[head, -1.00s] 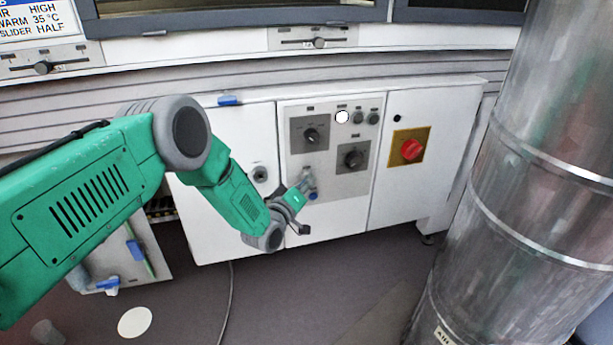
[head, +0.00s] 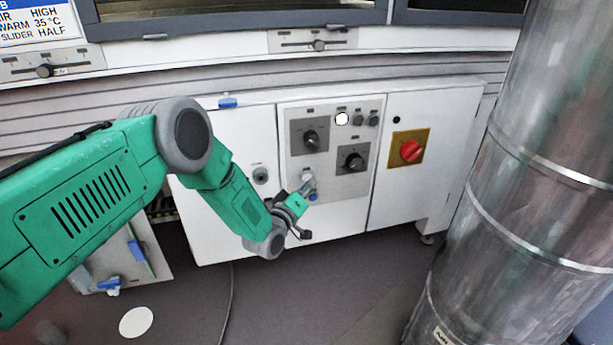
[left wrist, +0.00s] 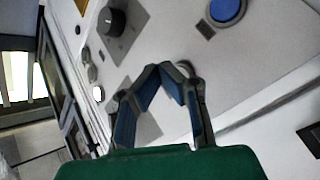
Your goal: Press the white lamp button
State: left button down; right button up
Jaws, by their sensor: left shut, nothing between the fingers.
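The white lamp button (head: 342,118) is a small bright white disc at the left end of a row of round buttons, high on the grey control panel (head: 345,187). A bright white disc that looks like it shows at the left in the left wrist view (left wrist: 98,93). My left gripper (head: 308,183) is in front of the lower left of the panel, below and left of the white button and apart from it. Its fingertips meet, empty, in the left wrist view (left wrist: 166,70). Whether they touch the panel I cannot tell. My right gripper is not in view.
Two dark knobs (head: 311,138) (head: 353,158) sit below the button row. A red knob on a yellow plate (head: 409,149) is to the right. A large metal duct (head: 520,170) stands at the right. A blue button (left wrist: 228,10) shows in the left wrist view.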

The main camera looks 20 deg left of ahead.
pick_arm(q)
jog(key=s+d+p, duration=0.1)
jog(key=s+d, duration=0.1)
jog(key=s+p, duration=0.1)
jog(key=s, duration=0.1)
jog(key=shift+s+d+p, duration=0.1)
jog(key=shift+d+p, duration=0.25)
jog(key=shift+d, duration=0.05)
